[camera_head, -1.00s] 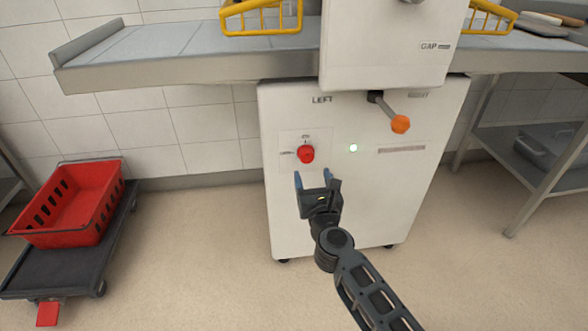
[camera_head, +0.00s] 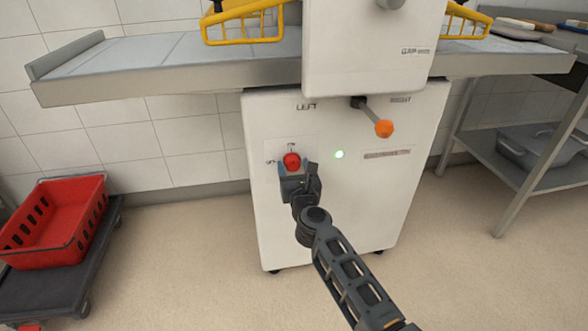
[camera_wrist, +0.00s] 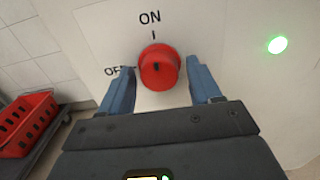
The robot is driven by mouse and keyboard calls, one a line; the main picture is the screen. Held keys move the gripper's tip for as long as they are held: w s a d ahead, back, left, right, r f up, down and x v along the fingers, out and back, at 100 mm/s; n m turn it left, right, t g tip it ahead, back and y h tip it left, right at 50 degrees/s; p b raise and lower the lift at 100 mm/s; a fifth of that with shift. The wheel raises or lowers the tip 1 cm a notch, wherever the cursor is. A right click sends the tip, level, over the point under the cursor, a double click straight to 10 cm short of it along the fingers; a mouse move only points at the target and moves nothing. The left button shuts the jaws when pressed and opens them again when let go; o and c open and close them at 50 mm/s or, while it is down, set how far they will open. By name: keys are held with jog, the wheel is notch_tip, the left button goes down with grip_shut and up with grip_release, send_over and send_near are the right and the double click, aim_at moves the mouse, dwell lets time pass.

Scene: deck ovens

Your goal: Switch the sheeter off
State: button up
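The sheeter (camera_head: 345,215) is a white cabinet under a long belt table. Its red round knob (camera_head: 292,161) sits on the front panel, left of a lit green lamp (camera_head: 339,154). In the wrist view the knob (camera_wrist: 159,68) has the label ON above it and OFF to its lower left; a dark mark shows on its face. I cannot be sure which label the knob points to. My gripper (camera_head: 294,172) is open at the knob. In the wrist view its two blue fingers (camera_wrist: 160,88) stand on either side of the knob, with gaps visible.
An orange-tipped lever (camera_head: 384,128) sticks out above and right of the knob. Yellow guards (camera_head: 243,25) stand on the belt table (camera_head: 160,82). A red crate (camera_head: 52,225) rests on a dark dolly at the left. A metal rack (camera_head: 520,165) stands at the right.

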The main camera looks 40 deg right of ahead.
jog(key=c, duration=0.9)
jog(key=shift+n, duration=0.3)
jog(key=n+p, duration=0.1)
jog(key=n, duration=0.1)
jog(key=shift+r+n+p, duration=0.1)
jog(key=shift+n+p, duration=0.25)
jog(key=shift+n, duration=0.05)
jog(key=n+p, duration=0.2)
jog(key=n, duration=0.3)
jog(key=n+p, duration=0.2)
jog(key=n, duration=0.3)
jog(key=shift+n, duration=0.4)
jog(key=shift+n+p, duration=1)
jog(key=shift+n, duration=0.8)
